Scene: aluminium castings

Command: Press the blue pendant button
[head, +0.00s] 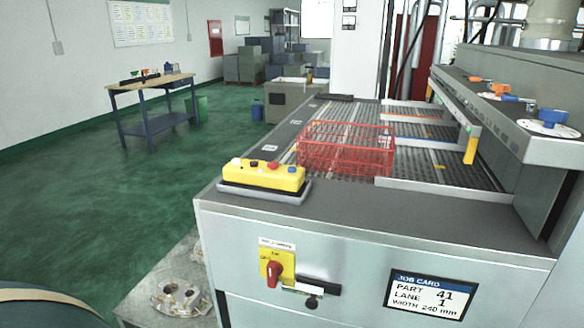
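The yellow pendant (262,178) lies in a grey tray (262,194) on the front left corner of the machine's top. A row of buttons runs along its upper face. The blue button (292,169) is at the right end, beside a red button (272,166). A black button (254,163) and a white button (237,160) are further left. Nothing covers the blue button. Neither of my grippers is in view.
The machine's flat top (380,218) is clear in front of the pendant. A red wire basket (345,150) stands behind it on the perforated bed. A rotary switch (274,272) and a job card (428,294) are on the front. A casting (182,297) lies below left.

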